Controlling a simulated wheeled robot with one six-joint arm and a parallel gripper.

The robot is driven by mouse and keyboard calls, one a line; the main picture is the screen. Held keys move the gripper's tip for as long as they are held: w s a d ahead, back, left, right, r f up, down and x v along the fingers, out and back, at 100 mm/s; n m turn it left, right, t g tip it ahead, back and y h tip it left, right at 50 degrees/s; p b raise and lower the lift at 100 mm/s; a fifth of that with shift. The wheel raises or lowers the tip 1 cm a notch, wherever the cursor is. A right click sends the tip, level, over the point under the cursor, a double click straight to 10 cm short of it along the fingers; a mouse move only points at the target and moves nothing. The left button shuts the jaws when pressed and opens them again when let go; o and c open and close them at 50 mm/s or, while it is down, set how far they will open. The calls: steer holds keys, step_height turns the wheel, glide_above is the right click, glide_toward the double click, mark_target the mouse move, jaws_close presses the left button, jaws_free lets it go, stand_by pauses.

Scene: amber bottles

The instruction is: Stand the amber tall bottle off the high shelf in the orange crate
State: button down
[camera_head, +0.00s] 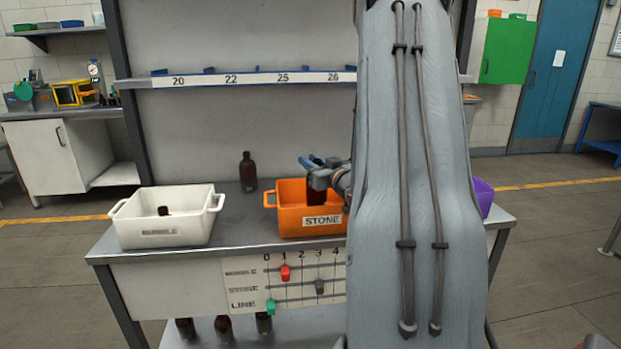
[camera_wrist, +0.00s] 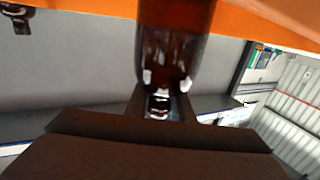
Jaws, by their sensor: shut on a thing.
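My gripper (camera_head: 316,172) is over the orange crate (camera_head: 285,222), which is labelled STONE and stands on the bench. It is shut on an amber bottle (camera_head: 315,192), whose dark body shows inside the crate's opening and looks upright. The crate's front wall hides the bottle's base, so I cannot tell whether it touches the floor. In the wrist view the held bottle (camera_wrist: 175,45) runs up from the jaws against the orange crate wall (camera_wrist: 105,7). The high shelf (camera_head: 245,80) bears number labels, and no bottle shows on its visible part.
Another amber bottle (camera_head: 248,173) stands on the bench left of the orange crate. A white crate (camera_head: 165,232) at left holds a dark bottle (camera_head: 163,210). A purple container (camera_head: 483,197) shows behind my arm at right. Several bottles (camera_head: 223,328) stand below the bench.

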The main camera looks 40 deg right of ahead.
steer(key=shift+f, duration=2.05)
steer(key=c, duration=1.5)
jaws_free()
steer(key=shift+c, duration=0.2)
steer(key=shift+s, duration=0.2)
steer(key=s+a, duration=0.2)
steer(key=s, duration=0.9)
steer(key=shift+s+b, duration=0.25)
steer(key=shift+b, duration=0.15)
